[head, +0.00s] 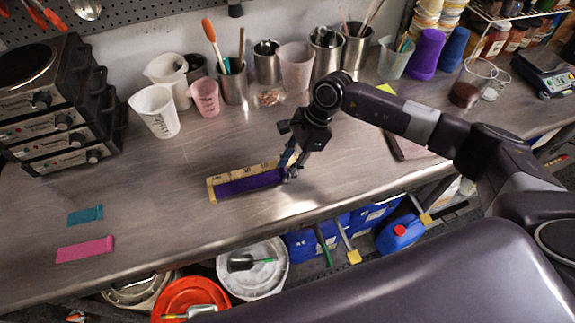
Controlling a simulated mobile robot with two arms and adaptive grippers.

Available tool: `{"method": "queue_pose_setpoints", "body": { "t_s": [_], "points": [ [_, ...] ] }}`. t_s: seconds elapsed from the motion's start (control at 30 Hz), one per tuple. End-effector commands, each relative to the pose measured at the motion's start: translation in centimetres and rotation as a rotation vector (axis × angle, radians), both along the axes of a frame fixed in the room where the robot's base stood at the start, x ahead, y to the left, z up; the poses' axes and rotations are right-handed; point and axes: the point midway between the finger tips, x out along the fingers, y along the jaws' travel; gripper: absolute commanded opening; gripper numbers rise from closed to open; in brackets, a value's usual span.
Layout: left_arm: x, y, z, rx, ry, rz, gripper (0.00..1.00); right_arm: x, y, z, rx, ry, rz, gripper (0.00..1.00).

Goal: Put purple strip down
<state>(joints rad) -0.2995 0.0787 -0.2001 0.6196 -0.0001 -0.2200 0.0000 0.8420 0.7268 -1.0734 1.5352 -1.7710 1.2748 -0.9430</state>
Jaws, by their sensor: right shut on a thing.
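The purple strip (250,182) lies along or just over a pale wooden ruler-like piece (211,188) in the middle of the steel bench. I cannot tell whether the strip touches the surface. My right gripper (290,172) comes down from the upper right and is shut on the strip's right end. The fingers hide that end. My left gripper does not show.
A teal strip (85,215) and a pink strip (85,249) lie at the left of the steel bench (150,205). Stacked hotplates (62,110) stand behind them. Beakers and metal cups (232,82) line the wall. Buckets (255,268) stand below the front edge.

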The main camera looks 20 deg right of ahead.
Motion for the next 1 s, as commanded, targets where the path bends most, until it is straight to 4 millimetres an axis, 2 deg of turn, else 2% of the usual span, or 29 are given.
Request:
{"method": "queue_pose_setpoints", "body": {
  "t_s": [0.1,0.3,0.8,0.93,0.97,1.0],
  "points": [
    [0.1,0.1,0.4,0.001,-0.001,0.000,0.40,0.0,0.0,-1.0,-0.001,0.001,0.000,0.16],
    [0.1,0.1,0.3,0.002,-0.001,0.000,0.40,-0.2,-0.1,-1.3,-0.004,0.005,0.002,0.16],
    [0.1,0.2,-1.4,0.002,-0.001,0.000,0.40,-0.5,-0.2,-3.0,-0.009,0.014,0.001,0.16],
    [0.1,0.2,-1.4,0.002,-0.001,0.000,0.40,-0.5,-0.3,-2.9,-0.011,0.014,0.000,0.16],
    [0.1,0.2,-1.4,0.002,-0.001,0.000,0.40,-0.5,-0.3,-2.9,-0.011,0.014,0.000,0.32],
    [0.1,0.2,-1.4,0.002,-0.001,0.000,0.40,-0.5,-0.3,-2.9,-0.011,0.014,0.000,0.36]
  ]
}}
